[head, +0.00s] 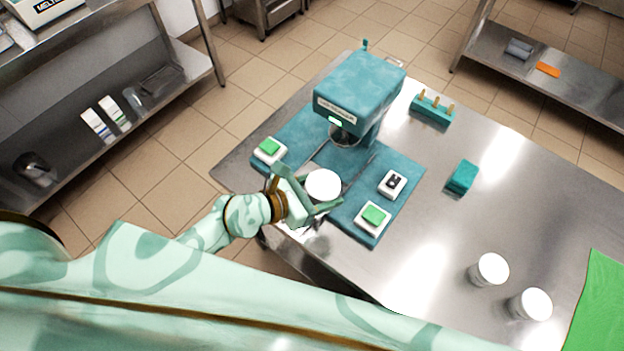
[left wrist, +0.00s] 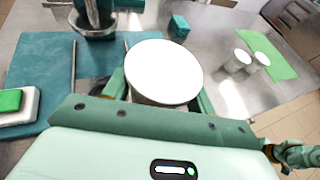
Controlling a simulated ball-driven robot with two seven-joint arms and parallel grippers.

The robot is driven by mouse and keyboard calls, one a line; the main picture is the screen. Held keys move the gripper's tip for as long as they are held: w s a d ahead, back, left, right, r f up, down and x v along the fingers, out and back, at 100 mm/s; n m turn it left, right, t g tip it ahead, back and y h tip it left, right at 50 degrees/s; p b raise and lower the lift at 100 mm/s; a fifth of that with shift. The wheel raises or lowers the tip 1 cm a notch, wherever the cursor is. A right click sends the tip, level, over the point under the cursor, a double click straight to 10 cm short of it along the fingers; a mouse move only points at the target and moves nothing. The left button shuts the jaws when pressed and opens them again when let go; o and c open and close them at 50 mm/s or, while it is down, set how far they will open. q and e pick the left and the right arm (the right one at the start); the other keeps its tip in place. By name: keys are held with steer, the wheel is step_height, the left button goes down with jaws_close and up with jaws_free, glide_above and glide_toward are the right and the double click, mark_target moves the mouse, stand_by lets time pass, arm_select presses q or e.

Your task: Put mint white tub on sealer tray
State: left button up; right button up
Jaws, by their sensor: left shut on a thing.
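My left gripper (head: 318,200) is shut on a white tub (head: 323,184) with a plain white lid, held upright at the front edge of the teal sealer (head: 358,90). In the left wrist view the tub (left wrist: 163,72) sits between the fingers. No flavour label shows. Two thin rails run from under the sealer head toward the gripper. A dark piece (left wrist: 92,87) between the rails may be the sealer tray; the gripper and tub hide most of it. Whether the tub touches it cannot be told. My right gripper (left wrist: 298,155) shows only in part in the left wrist view.
Green-button boxes (head: 373,218) (head: 270,150) and a switch box (head: 392,184) flank the rails. Two more white tubs (head: 490,269) (head: 530,304) stand at the right by a green mat (head: 603,300). A teal block (head: 463,177) and pegged rack (head: 432,109) stand behind.

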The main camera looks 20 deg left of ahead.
arm_select(q)
steer(key=w+a+f+b, duration=0.1)
steer(key=w+f+b, duration=0.1)
steer(key=w+a+f+b, duration=0.1)
steer(key=w+f, duration=0.1)
steer(key=w+a+f+b, duration=0.1)
steer(key=w+f+b, duration=0.1)
steer(key=w, duration=0.1)
steer(key=shift+a+f+b, duration=0.3)
steer(key=shift+f+b, duration=0.05)
steer(key=shift+w+a+f+b, duration=0.15)
steer(key=shift+w+f+b, duration=0.25)
steer(key=shift+w, duration=0.05)
steer(key=f+b, duration=0.3)
steer(key=f, duration=0.1)
steer(key=shift+w+a, duration=0.2)
steer(key=shift+w, duration=0.1)
steer(key=shift+r, duration=0.25)
steer(key=o, duration=0.9)
steer(key=shift+f, duration=0.2)
steer(key=o, duration=0.4)
steer(key=shift+o, duration=0.2)
